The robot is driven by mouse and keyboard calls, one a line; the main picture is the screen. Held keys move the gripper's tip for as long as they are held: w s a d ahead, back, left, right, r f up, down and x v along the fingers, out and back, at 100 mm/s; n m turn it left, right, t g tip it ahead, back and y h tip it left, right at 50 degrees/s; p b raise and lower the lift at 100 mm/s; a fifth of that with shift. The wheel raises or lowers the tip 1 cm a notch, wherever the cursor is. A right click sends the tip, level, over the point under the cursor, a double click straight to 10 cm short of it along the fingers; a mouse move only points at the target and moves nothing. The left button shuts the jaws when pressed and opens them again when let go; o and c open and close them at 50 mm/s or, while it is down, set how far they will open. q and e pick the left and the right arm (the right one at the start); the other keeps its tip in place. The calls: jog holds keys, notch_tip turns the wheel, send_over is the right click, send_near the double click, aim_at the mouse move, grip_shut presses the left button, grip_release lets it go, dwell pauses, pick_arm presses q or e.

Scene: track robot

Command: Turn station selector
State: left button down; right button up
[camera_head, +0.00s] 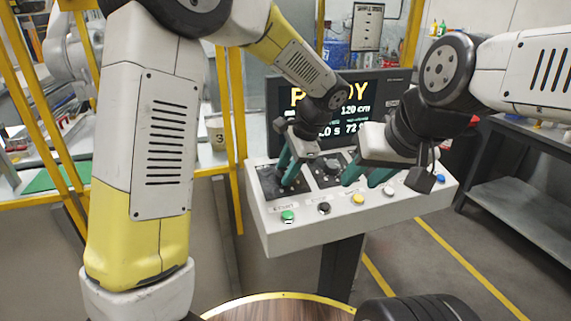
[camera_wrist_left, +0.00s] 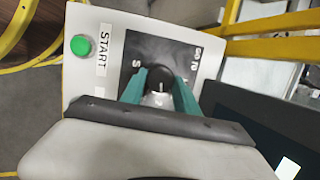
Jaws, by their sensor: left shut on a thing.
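The station selector is a round black knob (camera_wrist_left: 159,77) on a dark square plate (camera_wrist_left: 133,50) beside the START label, with letters around it. My left gripper (camera_wrist_left: 160,88) has its two teal fingers closed on either side of the knob. In the head view my left gripper (camera_head: 289,176) reaches down onto the left dark plate (camera_head: 267,181) of the sloped white console (camera_head: 330,231); its fingers hide the knob there. My right gripper (camera_head: 366,177) is over the console's middle right, its teal fingers apart with nothing seen between them.
A green button (camera_head: 288,215) sits at the console's front left, and a black (camera_head: 324,208), a yellow (camera_head: 358,198), a white (camera_head: 389,191) and a blue button (camera_head: 439,179) follow. A lit screen (camera_head: 356,105) stands behind. A yellow frame (camera_head: 237,150) and grey shelves (camera_head: 520,185) flank the console.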

pick_arm(q)
jog(key=c, duration=0.9)
grip_release()
jog(key=v, duration=0.8)
jog(key=s+a+r+n+t+h, duration=0.3)
jog(key=s+a+n+h, duration=0.3)
jog(key=s+a+n, duration=0.7)
jog(key=s+a, duration=0.4)
jog(key=s, duration=0.1)
jog(key=shift+s+a+r+n+t, duration=0.25)
jog(key=shift+a+n+t, duration=0.05)
jog(key=shift+a+t, duration=0.1)
